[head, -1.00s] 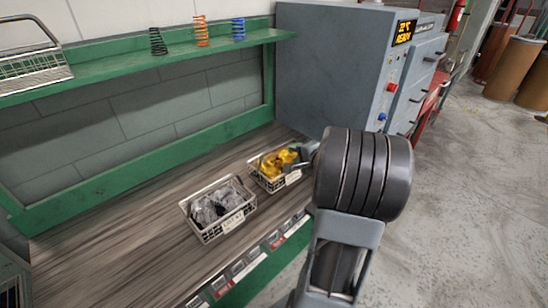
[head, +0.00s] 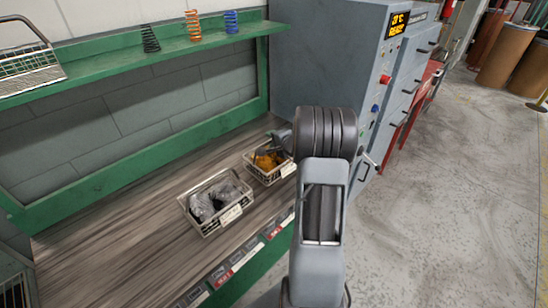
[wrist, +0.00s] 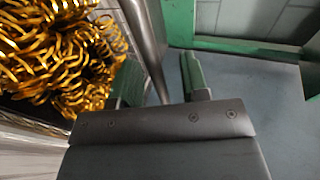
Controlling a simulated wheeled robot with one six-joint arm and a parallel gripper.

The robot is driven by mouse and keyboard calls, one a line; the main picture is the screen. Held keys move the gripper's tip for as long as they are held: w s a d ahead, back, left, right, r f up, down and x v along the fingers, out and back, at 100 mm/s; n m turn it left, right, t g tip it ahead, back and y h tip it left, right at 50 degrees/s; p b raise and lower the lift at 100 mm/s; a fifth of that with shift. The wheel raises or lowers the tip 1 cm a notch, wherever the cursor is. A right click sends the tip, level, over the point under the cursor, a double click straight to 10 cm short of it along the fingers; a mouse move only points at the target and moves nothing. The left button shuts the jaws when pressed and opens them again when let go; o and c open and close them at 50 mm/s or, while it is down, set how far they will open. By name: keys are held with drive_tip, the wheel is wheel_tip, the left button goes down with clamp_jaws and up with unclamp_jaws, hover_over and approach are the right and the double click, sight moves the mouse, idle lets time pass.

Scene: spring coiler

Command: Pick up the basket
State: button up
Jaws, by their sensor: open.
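A small wire basket (head: 262,178) filled with golden coils (head: 268,160) stands on the workbench, with a pale label on its front. In the wrist view the golden coils (wrist: 60,55) fill the upper left. A grey metal bar, seemingly the basket's handle (wrist: 148,50), runs between my two fingers. My gripper (wrist: 162,82) is open around this bar, and I cannot tell whether either finger touches it. In the head view my gripper (head: 283,138) is at the basket's far side, partly hidden by my arm.
A second wire basket (head: 207,233) with grey contents stands close on the left. Another basket (head: 30,75) sits on the green shelf (head: 120,72), beside black, orange and blue springs. The grey machine (head: 325,65) rises just behind.

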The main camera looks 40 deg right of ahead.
drive_tip(key=shift+w+f, duration=0.25)
drive_tip(key=shift+w, duration=0.4)
clamp_jaws()
idle(0.9)
drive_tip(key=shift+r, duration=0.1)
